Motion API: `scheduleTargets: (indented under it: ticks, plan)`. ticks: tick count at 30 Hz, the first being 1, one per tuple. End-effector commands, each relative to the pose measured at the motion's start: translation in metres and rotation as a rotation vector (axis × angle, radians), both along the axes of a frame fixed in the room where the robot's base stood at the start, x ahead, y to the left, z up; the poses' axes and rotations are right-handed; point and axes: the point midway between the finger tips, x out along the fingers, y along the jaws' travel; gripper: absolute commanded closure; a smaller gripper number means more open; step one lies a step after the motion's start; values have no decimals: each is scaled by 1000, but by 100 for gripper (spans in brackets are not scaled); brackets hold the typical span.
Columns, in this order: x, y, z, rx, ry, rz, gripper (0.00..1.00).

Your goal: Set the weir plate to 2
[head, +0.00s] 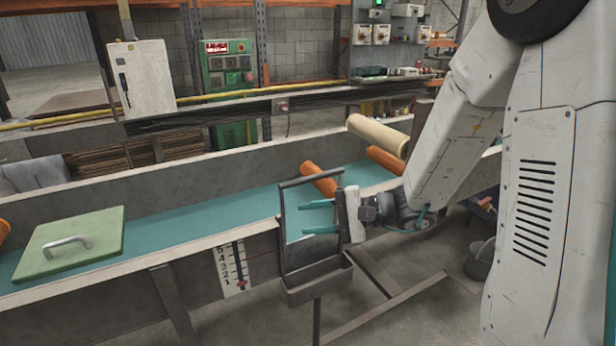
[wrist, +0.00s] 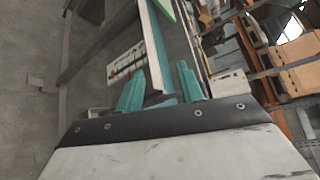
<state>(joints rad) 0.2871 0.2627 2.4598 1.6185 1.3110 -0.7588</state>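A dark upright frame with a top bar, apparently the weir plate (head: 310,181), stands at the near side of the teal conveyor in the head view. Beside it, to the left, a white scale (head: 228,274) numbered 1 to 5 is fixed to the conveyor's side. It has a dark vertical strip with reddish marks; I cannot tell the exact reading. My gripper (head: 303,217) has two teal fingers, apart, pointing left across the frame's opening. I see nothing held between them. In the wrist view my gripper (wrist: 160,68) is open, with the scale (wrist: 126,60) beyond the fingers.
A green board with a metal handle (head: 70,245) lies over the belt (head: 200,216) at left. Orange rollers (head: 319,180) and a beige roller (head: 378,135) are behind the frame. Metal legs and braces (head: 390,305) stand below. Bare floor lies in front of the conveyor.

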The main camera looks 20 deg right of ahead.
Motion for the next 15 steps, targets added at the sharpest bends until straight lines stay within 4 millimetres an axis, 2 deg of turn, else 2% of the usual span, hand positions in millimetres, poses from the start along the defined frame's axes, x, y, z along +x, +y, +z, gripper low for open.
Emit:
scheduleTargets:
  ticks: [1,3,6,10,15]
  plan:
    - [21,-13,-8,27,-38,-99,63]
    - [49,-32,-11,39,-117,-234,63]
    - [77,-56,-7,18,-234,-392,63]
    - [97,-79,7,-44,-374,-518,63]
    - [103,-77,8,-92,-435,-516,63]
